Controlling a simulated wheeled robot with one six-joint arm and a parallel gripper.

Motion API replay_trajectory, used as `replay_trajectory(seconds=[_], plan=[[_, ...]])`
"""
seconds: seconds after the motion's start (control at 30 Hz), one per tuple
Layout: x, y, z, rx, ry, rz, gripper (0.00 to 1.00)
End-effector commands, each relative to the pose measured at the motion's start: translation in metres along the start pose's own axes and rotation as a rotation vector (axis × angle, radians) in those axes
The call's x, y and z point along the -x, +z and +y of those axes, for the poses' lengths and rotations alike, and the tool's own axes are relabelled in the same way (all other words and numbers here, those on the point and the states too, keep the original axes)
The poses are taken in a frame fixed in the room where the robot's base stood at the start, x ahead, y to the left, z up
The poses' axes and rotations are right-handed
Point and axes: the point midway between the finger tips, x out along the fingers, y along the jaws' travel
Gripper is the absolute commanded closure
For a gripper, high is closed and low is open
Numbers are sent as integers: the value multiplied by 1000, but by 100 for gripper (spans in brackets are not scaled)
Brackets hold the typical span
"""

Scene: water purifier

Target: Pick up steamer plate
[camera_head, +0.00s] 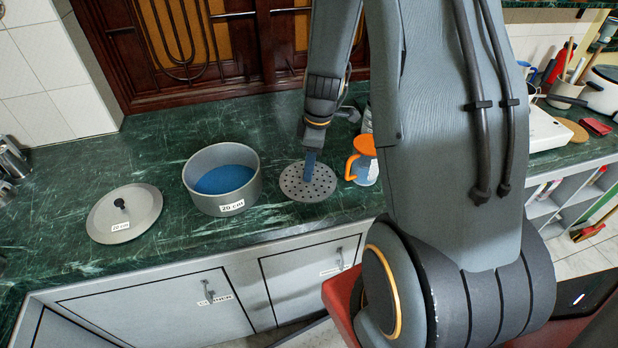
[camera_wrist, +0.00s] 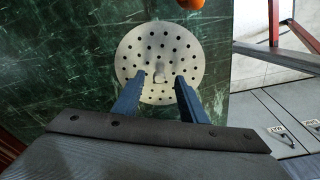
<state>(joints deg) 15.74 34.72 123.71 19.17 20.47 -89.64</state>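The steamer plate (camera_head: 319,187) is a round, light grey disc full of small holes. It lies flat on the green counter, right of the pot. My gripper (camera_head: 310,162) points down over it, with its blue fingers at or just above the plate. In the wrist view, the plate (camera_wrist: 188,52) has a small pale knob (camera_wrist: 159,72) near its middle. My gripper (camera_wrist: 161,77) is open there, with one finger on each side of the knob and a gap to it. I cannot tell how far above the plate the fingertips are.
A grey pot (camera_head: 188,181) with blue inside, labelled 20 cm, stands left of the plate. Its lid-like disc (camera_head: 106,219) lies farther left. An orange-topped jug (camera_head: 366,173) stands close on the plate's right. The counter's front edge (camera_head: 262,237) is near. Bare counter (camera_head: 115,165) lies behind the lid.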

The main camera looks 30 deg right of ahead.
Motion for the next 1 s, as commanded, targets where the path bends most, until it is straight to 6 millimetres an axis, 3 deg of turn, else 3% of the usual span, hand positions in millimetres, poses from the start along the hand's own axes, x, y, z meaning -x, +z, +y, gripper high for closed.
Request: replay_trajectory(seconds=[0.2, 0.53, 0.57, 0.8, 1.0], plan=[[-21, 0, 0, 1, -1, -1, 62], [-26, 0, 1, 1, 1, -1, 62], [-26, 0, 1, 1, 1, -1, 63], [-26, 0, 1, 1, 1, -1, 100], [-26, 0, 1, 1, 1, -1, 100]])
